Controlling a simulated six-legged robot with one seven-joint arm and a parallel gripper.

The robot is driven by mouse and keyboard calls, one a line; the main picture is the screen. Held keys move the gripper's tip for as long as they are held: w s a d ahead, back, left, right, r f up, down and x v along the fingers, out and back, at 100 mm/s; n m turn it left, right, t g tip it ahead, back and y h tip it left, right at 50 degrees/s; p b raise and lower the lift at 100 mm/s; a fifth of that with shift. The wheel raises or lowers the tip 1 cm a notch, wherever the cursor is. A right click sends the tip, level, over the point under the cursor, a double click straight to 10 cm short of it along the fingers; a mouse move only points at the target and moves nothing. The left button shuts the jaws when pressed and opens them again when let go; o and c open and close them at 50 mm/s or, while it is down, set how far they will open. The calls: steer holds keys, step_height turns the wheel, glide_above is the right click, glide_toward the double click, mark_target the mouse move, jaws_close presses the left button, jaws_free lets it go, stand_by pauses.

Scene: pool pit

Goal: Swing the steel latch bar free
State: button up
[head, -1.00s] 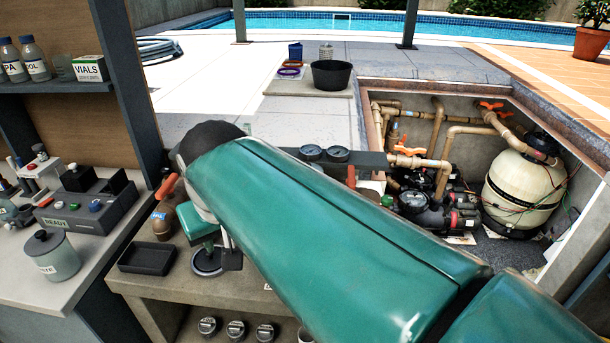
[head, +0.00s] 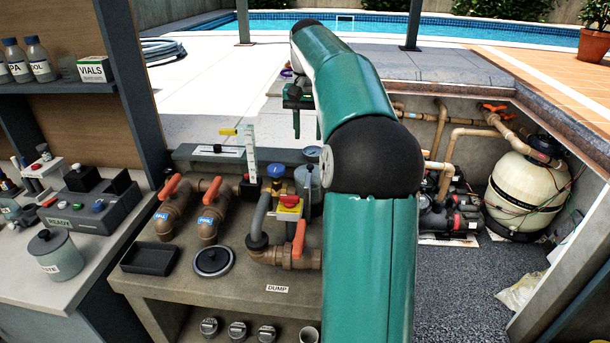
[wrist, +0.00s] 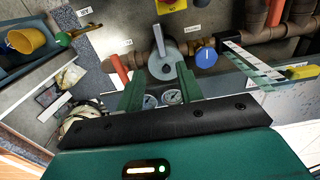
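In the wrist view, a grey round lid (wrist: 178,75) with a narrow grey bar (wrist: 159,42) across its edge lies beyond my fingertips; the bar looks like the steel latch bar, but I cannot be sure. In the head view, a grey canister (head: 309,182) stands at the back right of the bench, partly hidden by my arm; no bar can be made out on it. My gripper (head: 307,128) hangs above the back of the bench, fingers down. In the wrist view my gripper (wrist: 158,78) has its two green fingers well apart, with nothing held between them.
Red-handled valves (head: 170,186), a yellow box with a red knob (head: 290,204) and a blue knob (wrist: 206,57) crowd the bench. Two gauges (wrist: 172,97) sit below the lid in the wrist view. A black tray (head: 149,259) is at the bench's front left. The pit floor (head: 460,285) is mostly clear.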

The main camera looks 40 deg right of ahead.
mark_target(308, 180)
step_height(308, 180, down, 14)
steer(key=shift+r, duration=0.15)
stand_by(0.3)
jaws_close()
